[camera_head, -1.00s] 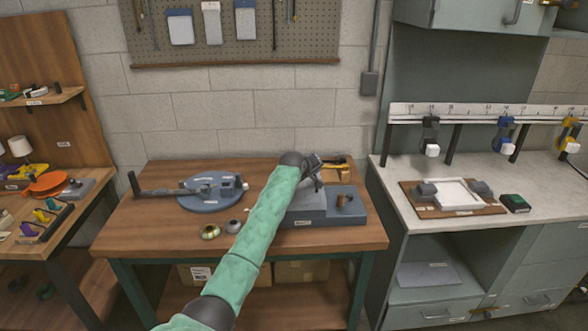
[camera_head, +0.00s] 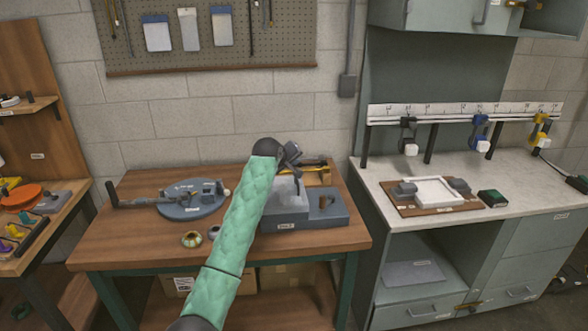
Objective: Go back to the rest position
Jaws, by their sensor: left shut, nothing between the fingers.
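My left arm, in a green padded sleeve, reaches up from the bottom over the wooden workbench (camera_head: 140,245). Its left gripper (camera_head: 296,170) is small in the picture, shut and empty, above the grey-blue block fixture (camera_head: 285,212) on the bench's right side. Part of the fixture is behind the arm. A round blue-grey base (camera_head: 192,209) with a dark jointed arm lies on the bench to the left. Two small round parts, one brassy (camera_head: 191,239) and one dark (camera_head: 214,232), lie in front of it. My right gripper is out of view.
A yellow-edged wooden tray (camera_head: 318,178) is behind the fixture. A grey counter (camera_head: 500,180) on the right holds a white framed tray (camera_head: 436,191) and a rail of clamps. A parts shelf (camera_head: 75,205) stands at left. The bench's front left is clear.

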